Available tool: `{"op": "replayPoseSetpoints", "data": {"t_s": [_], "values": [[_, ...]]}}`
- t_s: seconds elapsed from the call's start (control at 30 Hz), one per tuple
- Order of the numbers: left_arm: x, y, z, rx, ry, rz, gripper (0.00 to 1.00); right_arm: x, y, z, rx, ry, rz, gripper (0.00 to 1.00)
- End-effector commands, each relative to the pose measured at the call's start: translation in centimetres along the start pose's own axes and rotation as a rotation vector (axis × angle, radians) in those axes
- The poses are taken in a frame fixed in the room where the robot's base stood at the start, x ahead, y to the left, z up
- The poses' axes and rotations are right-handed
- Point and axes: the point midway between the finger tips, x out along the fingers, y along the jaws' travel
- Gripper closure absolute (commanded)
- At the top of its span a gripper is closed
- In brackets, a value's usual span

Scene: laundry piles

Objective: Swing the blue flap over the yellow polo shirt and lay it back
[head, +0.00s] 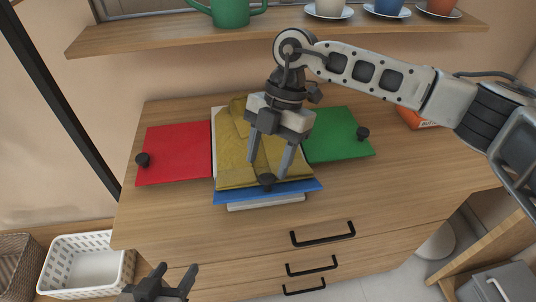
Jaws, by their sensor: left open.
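A yellow polo shirt (232,160) lies folded into a narrow shape on the middle of a folding board. The blue flap (300,188) shows as a strip along the shirt's front edge, with a black knob (267,182) at its middle; the rest of it is hidden. The red flap (180,152) lies flat to the left and the green flap (335,138) flat to the right. My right gripper (268,170) points down over the shirt, fingers apart, close to the blue flap's knob; contact is unclear. My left gripper (178,268) is open and empty, low at the front left.
The board lies on a wooden dresser top (400,165) with black drawer handles. A shelf (170,38) behind holds a green pot (230,12) and several cups. An orange box (414,118) stands at the right. White (75,262) and brown baskets stand at the lower left.

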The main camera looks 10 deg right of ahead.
Motion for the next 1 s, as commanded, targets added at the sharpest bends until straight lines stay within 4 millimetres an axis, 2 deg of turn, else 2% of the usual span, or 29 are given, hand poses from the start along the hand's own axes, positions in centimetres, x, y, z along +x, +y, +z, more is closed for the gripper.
{"op": "replayPoseSetpoints", "data": {"t_s": [0.17,0.27,0.7,0.83,1.0], "values": [[0.0,0.0,0.0,0.000,-0.001,0.000,0.49,-0.7,0.2,-0.2,-0.003,0.001,0.005,0.50],[0.0,0.0,0.1,-0.001,-0.002,0.000,0.49,-2.1,0.3,-0.2,-0.003,0.000,0.006,0.50],[-0.1,0.1,0.5,-0.005,-0.010,0.001,0.49,-12.4,0.2,-0.1,-0.002,-0.001,0.004,0.50],[-0.2,0.1,0.4,-0.004,-0.009,0.001,0.49,-14.4,0.2,0.0,-0.001,0.000,0.002,0.50],[-0.2,0.1,0.4,-0.003,-0.009,0.001,0.49,-15.8,0.1,0.0,-0.002,0.000,0.000,0.50]]}}
